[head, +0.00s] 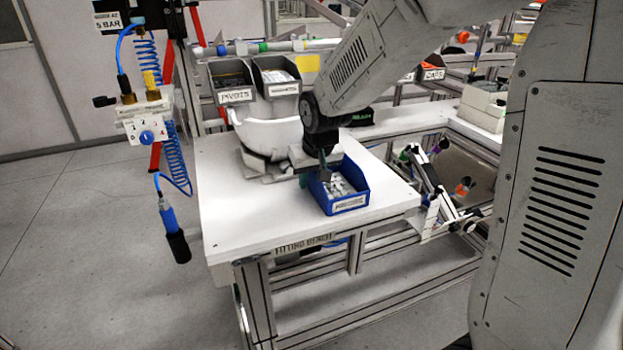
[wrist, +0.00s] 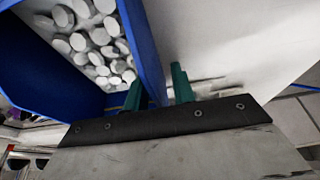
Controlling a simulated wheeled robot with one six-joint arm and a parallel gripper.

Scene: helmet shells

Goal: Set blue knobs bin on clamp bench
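The blue bin (head: 345,190) stands on the white top of the bench labelled "FITTING BENCH" (head: 240,215), near its right front. It holds pale round pieces, which fill the upper left of the wrist view; its near wall (wrist: 143,45) also shows there. The writing on the bin's front label is too small to read. My gripper (head: 322,172) is at the bin's left rear wall. I cannot identify the clamp bench.
Grey bins labelled "PIVOTS" (head: 233,96) and another grey bin (head: 278,88) stand behind the bench. A blue coiled air hose (head: 172,140) hangs at the left. A metal frame with clamps (head: 435,190) is to the right. The bench's left front is clear.

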